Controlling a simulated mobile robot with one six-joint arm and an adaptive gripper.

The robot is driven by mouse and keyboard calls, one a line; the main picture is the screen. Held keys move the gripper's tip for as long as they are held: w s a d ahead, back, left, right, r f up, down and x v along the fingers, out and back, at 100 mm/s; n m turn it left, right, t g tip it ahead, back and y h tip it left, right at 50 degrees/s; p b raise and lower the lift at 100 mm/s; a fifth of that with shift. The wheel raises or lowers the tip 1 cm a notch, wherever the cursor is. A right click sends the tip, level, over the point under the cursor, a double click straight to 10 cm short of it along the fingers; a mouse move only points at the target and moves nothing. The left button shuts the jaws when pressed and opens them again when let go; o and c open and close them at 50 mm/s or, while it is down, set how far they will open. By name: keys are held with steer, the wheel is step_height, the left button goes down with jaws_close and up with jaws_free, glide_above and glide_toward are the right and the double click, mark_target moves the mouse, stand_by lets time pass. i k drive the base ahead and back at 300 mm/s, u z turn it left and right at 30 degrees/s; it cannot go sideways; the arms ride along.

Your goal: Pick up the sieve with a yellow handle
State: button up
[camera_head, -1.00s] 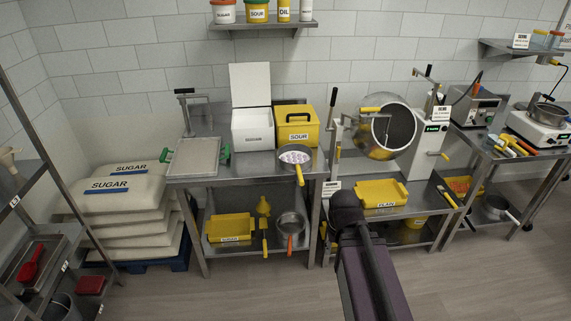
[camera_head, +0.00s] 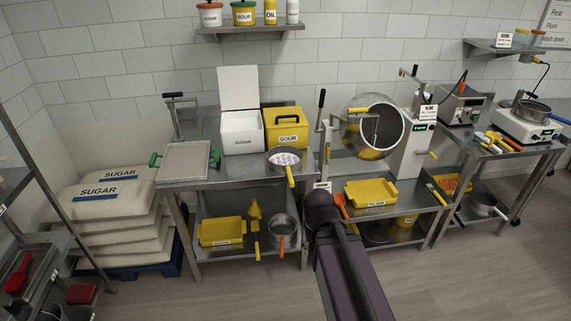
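A round metal sieve (camera_head: 284,155) with a yellow handle (camera_head: 291,177) sits at the front edge of the left steel table. Pinkish-white pieces lie in it, and its handle juts out over the edge. A similar round sieve or pan (camera_head: 283,228) with an orange handle is on the shelf below. My dark arm rises from the bottom of the picture to a black joint in front of the gap between the tables. My gripper cannot be made out, so whether it is open or shut does not show.
The left table (camera_head: 237,168) also holds a framed tray (camera_head: 184,162), an open white box (camera_head: 242,133) and a yellow SOUR box (camera_head: 286,128). A drum machine (camera_head: 414,148) stands to the right. Sugar sacks (camera_head: 110,205) are at left. The floor in front is clear.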

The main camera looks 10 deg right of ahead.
mark_target(284, 159)
steer(key=z, duration=0.05)
steer(key=i, duration=0.95)
steer(key=u, duration=0.05)
